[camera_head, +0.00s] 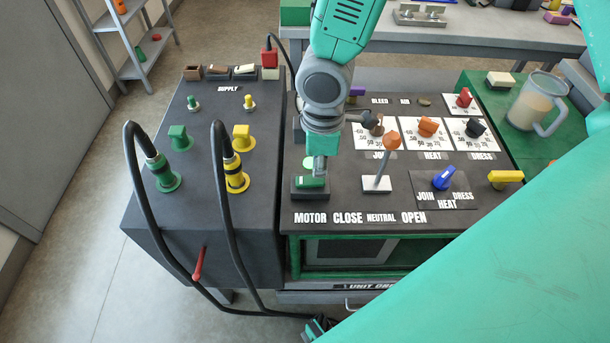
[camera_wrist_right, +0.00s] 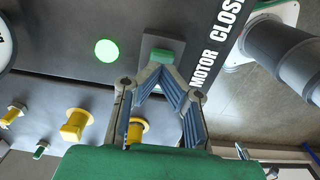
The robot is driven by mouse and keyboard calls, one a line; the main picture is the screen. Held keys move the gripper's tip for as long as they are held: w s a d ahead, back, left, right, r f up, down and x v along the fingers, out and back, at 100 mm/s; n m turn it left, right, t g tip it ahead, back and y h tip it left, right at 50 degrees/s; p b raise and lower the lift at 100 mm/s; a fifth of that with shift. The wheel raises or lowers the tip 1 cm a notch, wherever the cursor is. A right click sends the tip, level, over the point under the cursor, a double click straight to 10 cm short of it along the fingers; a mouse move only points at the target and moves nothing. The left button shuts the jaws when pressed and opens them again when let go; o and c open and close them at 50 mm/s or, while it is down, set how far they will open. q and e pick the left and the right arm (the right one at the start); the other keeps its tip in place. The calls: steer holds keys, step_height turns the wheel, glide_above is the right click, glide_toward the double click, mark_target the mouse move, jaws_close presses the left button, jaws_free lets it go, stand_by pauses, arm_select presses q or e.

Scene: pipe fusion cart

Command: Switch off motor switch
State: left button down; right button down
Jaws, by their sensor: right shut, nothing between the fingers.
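The motor switch (camera_head: 310,183) is a green rocker on a dark base at the front left of the control panel, above the word MOTOR. It also shows in the right wrist view (camera_wrist_right: 160,55), just beyond my fingertips. A round green lamp (camera_wrist_right: 107,50) behind it glows. My right gripper (camera_head: 319,168) is shut and empty, pointing down at the switch and partly covering it in the head view. In the right wrist view its fingertips (camera_wrist_right: 159,75) meet right by the rocker; whether they touch cannot be told. My left gripper (camera_head: 320,326) shows only in part at the bottom edge.
A lever with an orange knob (camera_head: 392,141) stands right of the switch, with a blue knob (camera_head: 443,177) further right. Black hoses (camera_head: 131,165) arch over the left supply unit. A jug (camera_head: 536,102) stands at the right. My teal arm covers the lower right.

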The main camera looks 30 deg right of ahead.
mark_target(318, 179)
steer(key=shift+f+b, duration=0.55)
steer(key=shift+f, duration=0.4)
steer(key=shift+r, duration=0.1)
stand_by(0.4)
step_height(318, 179, up, 7)
steer(key=p, duration=0.7)
steer(key=shift+p, duration=0.35)
